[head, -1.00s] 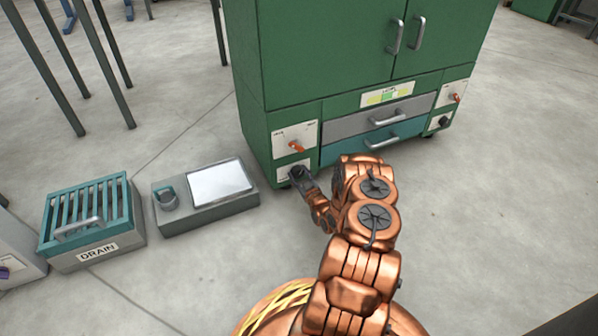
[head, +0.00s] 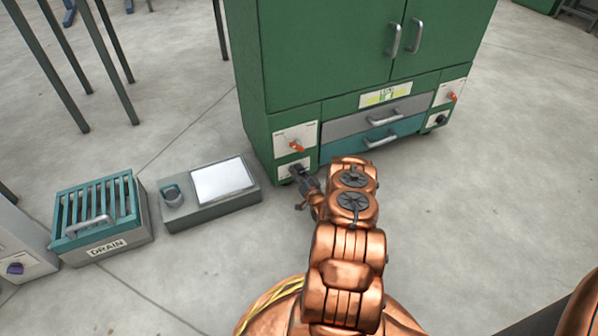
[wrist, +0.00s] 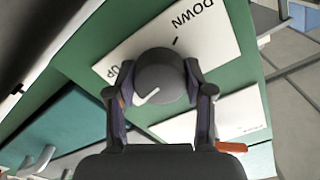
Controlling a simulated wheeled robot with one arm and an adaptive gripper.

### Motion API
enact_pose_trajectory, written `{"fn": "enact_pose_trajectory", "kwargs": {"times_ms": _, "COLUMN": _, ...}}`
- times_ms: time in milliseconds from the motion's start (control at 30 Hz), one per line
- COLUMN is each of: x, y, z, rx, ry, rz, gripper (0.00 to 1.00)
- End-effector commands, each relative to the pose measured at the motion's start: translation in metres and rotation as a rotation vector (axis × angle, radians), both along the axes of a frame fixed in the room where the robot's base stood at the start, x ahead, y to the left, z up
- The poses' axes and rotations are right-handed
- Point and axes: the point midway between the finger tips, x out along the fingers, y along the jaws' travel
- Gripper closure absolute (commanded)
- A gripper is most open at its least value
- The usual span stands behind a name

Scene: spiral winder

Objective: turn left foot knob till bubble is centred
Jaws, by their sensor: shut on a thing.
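The left foot knob (wrist: 160,76) is a dark round knob with a pale pointer mark. It sits on a white plate (wrist: 207,40) lettered UP and DOWN. My gripper (wrist: 153,84) is shut on it, one finger on each side. In the head view my gripper (head: 301,177) is at the lower left corner of the green cabinet (head: 325,60) and mostly hides the knob. The level (head: 385,95) is a small yellow-and-green strip in a white label above the drawers. Its bubble is too small to place surely.
An orange-red handle (head: 296,147) is just above the knob's plate. A right foot knob (head: 441,120) sits at the cabinet's lower right. A grey box with a white panel (head: 222,180) and a DRAIN box (head: 105,248) stand to the left. The floor at right is clear.

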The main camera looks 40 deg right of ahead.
Motion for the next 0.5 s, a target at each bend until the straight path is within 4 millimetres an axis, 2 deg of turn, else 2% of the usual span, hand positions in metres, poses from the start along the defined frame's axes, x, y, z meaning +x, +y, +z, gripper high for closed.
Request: {"fn": "enact_pose_trajectory", "kwargs": {"times_ms": 500, "x": -0.0002, "y": 0.0002, "z": -0.0008, "rx": 0.094, "ry": -0.032, "rz": -0.001, "gripper": 0.83}}
